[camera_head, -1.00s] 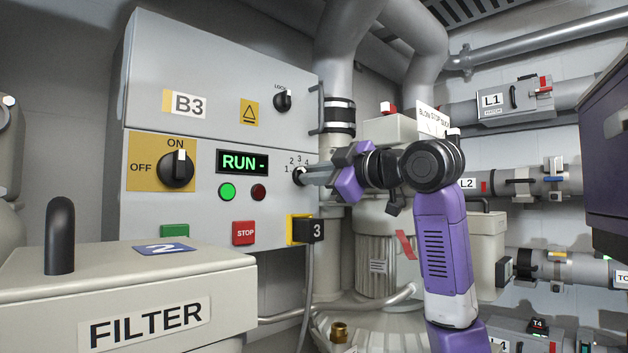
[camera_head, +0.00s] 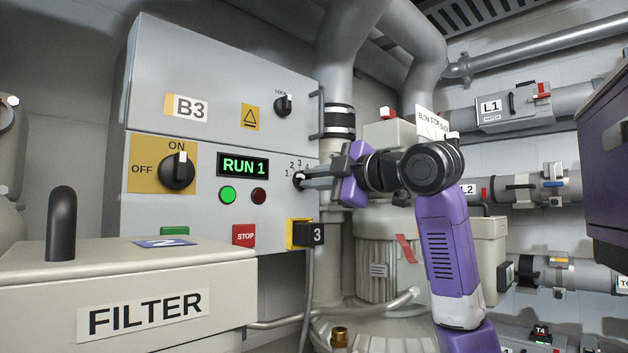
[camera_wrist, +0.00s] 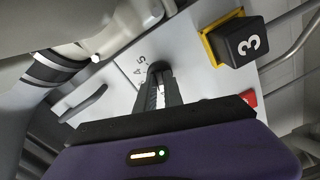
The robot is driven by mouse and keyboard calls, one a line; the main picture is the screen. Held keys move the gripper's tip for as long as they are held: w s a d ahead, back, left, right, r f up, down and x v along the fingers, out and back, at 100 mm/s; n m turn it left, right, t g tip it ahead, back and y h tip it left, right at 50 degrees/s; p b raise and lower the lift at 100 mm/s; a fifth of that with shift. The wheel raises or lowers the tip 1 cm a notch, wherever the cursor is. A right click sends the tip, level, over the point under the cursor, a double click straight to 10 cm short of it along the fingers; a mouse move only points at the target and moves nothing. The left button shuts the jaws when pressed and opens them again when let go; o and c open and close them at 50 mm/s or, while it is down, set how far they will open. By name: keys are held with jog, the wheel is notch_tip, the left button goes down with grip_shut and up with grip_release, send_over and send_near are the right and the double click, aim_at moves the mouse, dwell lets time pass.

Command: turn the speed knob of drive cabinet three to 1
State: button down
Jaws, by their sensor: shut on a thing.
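Drive cabinet B3 (camera_head: 215,88) stands in the middle left, with a black plug marked 3 (camera_head: 316,234) at its lower right corner. Its speed knob (camera_head: 299,181) has a dial numbered from 1 upward. My gripper (camera_head: 306,178) is shut on the speed knob, reaching from the right. In the wrist view my gripper's fingers (camera_wrist: 159,88) close around the knob (camera_wrist: 157,68), which they mostly hide. The green display (camera_head: 244,166) reads RUN 1. The knob's pointer is hard to make out.
The ON/OFF switch (camera_head: 178,170) points to ON. The green lamp (camera_head: 228,194) is lit, and the red lamp (camera_head: 258,195) is dark. A red STOP button (camera_head: 244,235) sits below. The FILTER box (camera_head: 145,290) fills the lower left. Pipes and a blower (camera_head: 385,270) stand at right.

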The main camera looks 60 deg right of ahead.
jog(key=shift+f, duration=0.15)
jog(key=c, duration=1.5)
grip_release()
jog(key=shift+o, duration=0.2)
jog(key=b+v, duration=0.2)
jog(key=v, duration=0.6)
